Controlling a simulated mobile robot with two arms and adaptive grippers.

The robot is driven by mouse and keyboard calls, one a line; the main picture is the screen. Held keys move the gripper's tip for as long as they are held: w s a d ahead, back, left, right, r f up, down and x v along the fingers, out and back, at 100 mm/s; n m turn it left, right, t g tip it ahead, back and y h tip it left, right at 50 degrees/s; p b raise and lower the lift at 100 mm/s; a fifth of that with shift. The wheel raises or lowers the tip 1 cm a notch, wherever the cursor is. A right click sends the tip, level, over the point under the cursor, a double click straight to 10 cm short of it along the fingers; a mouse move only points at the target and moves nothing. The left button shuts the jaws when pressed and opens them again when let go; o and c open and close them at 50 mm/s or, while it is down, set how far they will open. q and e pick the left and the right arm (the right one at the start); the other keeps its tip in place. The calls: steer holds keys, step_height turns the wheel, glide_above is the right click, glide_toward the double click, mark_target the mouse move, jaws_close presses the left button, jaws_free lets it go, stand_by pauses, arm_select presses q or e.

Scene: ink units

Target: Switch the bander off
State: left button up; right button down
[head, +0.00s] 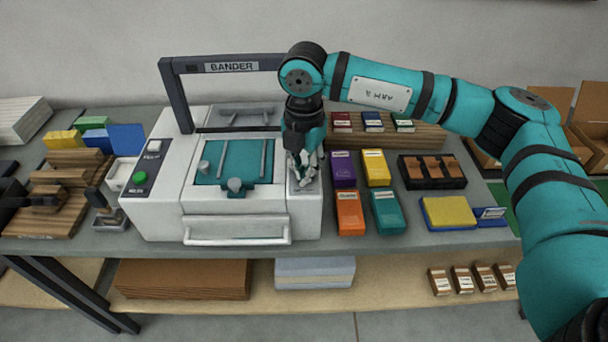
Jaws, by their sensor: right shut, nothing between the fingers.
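The bander (305,208) is a white machine on the grey bench, with a dark arch over it labelled BANDER and a teal bed (228,160). Its left panel has a green round button (140,178) and a light switch or button (153,146) above it, with labels too small to read surely. My right gripper (301,180) is shut and empty, pointing down over the right side of the bander's top. It hides that part of the top, and I cannot tell whether it touches.
Purple, yellow, orange and teal boxes (386,212) stand close right of the bander. A wooden rack (425,135) and a dark tray (407,182) lie behind and right. Wooden blocks (60,205) and a small stand (112,222) crowd the left. Bare bench (400,243) shows along the front.

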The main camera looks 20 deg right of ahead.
steer(key=shift+r+p, duration=1.7)
steer(key=shift+r, duration=1.75)
